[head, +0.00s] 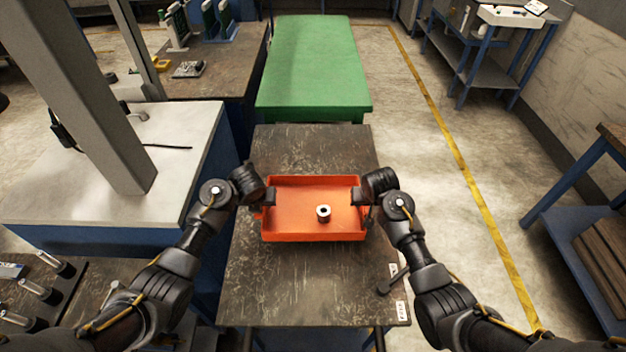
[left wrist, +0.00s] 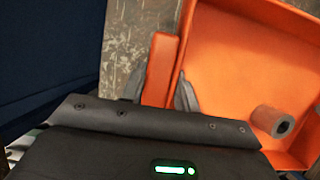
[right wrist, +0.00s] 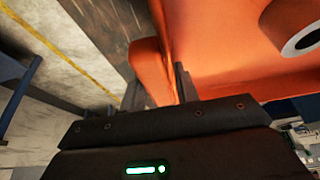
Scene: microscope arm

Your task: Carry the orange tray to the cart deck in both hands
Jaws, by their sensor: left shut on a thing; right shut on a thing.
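The orange tray (head: 290,222) is level over a dark, scratched tabletop (head: 315,285); I cannot tell whether it touches the surface. A small hollow cylinder (head: 323,213) stands in the tray, right of its middle; it also shows in the left wrist view (left wrist: 273,121) and right wrist view (right wrist: 301,38). My left gripper (head: 268,196) is shut on the tray's left handle, seen between the fingers in the left wrist view (left wrist: 161,72). My right gripper (head: 361,197) is shut on the right handle, seen in the right wrist view (right wrist: 152,72). I cannot tell which surface is the cart deck.
A green-topped table (head: 313,65) stands straight behind the dark tabletop. A white bench (head: 60,180) with a grey post (head: 85,90) is close on the left. Open floor with a yellow line (head: 465,170) lies to the right. A blue-framed bench (head: 585,215) stands at far right.

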